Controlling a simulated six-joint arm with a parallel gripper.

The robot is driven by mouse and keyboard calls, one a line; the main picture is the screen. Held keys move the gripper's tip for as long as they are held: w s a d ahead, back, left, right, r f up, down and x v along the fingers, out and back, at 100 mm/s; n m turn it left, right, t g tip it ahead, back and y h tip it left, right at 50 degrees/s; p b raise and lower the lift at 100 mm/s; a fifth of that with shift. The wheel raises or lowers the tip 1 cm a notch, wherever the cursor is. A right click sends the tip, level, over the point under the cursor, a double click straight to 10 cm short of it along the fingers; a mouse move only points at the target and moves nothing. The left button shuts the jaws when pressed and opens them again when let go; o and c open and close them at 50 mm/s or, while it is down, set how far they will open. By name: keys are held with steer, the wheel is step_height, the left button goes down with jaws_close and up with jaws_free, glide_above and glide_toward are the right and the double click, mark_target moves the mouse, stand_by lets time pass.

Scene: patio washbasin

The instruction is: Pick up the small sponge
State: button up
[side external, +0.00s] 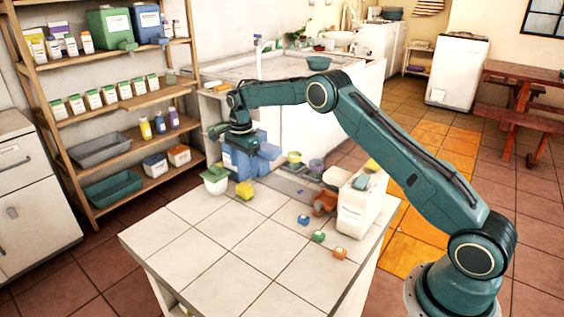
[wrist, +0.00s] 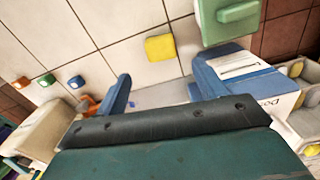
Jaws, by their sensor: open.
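My gripper (side external: 250,152) hangs at the far side of the white tiled counter, by a blue box. In the wrist view my gripper (wrist: 162,86) is open with nothing seen between its fingers. A yellow sponge-like block (side external: 244,190) lies on the tiles in front of the gripper, apart from it; it also shows in the wrist view (wrist: 160,48). Smaller blue (side external: 303,219), green (side external: 318,236) and orange (side external: 340,253) blocks lie toward the right edge. I cannot tell for sure which block is the small sponge.
A white pot with a green top (side external: 215,180) stands left of the yellow block. A white container (side external: 357,205) and a rust-orange item (side external: 325,203) stand at the right. The blue labelled box (wrist: 262,90) is close to my right finger. The front tiles are clear.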

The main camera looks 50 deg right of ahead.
mark_target(244, 186)
steer(key=shift+f, duration=2.35)
steer(key=shift+f, duration=0.1)
steer(key=shift+w+a+f, duration=0.1)
steer(key=shift+f, duration=2.4)
steer(key=shift+c, duration=0.2)
steer(key=c, duration=1)
